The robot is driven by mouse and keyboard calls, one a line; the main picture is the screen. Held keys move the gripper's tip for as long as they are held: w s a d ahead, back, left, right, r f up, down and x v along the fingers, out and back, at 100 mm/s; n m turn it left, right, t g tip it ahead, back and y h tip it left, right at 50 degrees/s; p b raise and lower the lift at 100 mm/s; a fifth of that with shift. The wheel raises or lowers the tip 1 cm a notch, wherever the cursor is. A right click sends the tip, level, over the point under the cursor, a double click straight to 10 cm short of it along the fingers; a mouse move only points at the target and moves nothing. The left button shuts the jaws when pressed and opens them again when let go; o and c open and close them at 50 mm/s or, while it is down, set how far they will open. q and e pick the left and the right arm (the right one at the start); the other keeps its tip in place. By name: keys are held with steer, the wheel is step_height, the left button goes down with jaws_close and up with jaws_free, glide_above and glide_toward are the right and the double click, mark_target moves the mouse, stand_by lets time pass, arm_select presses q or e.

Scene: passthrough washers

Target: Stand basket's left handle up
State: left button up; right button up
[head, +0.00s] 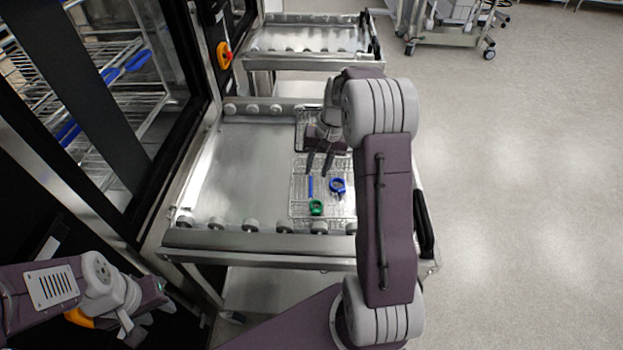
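The wire basket (346,206) lies on the right part of a metal roller cart. A blue-handled item (311,187) with a green ring (316,208) and a blue ring (337,186) show within it. I cannot make out the basket's left handle or tell whether it is up or down. My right gripper (319,166) is above the basket's far part, its two dark fingers apart and nothing visible between them. My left gripper (150,318) is at the lower left, away from the basket, with its fingers apart and empty.
The cart's metal top (230,165) is bare left of the basket. A washer with wire racks (120,70) and a dark door frame stands at the left. A second cart (305,40) is at the back. Open floor (520,180) lies to the right.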

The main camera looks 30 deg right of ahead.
mark_target(311, 185)
steer(key=x, duration=0.5)
steer(key=shift+w+f+b, duration=0.25)
steer(key=shift+b, duration=0.1)
steer(key=shift+s+f, duration=0.1)
steer(key=shift+f, duration=0.2)
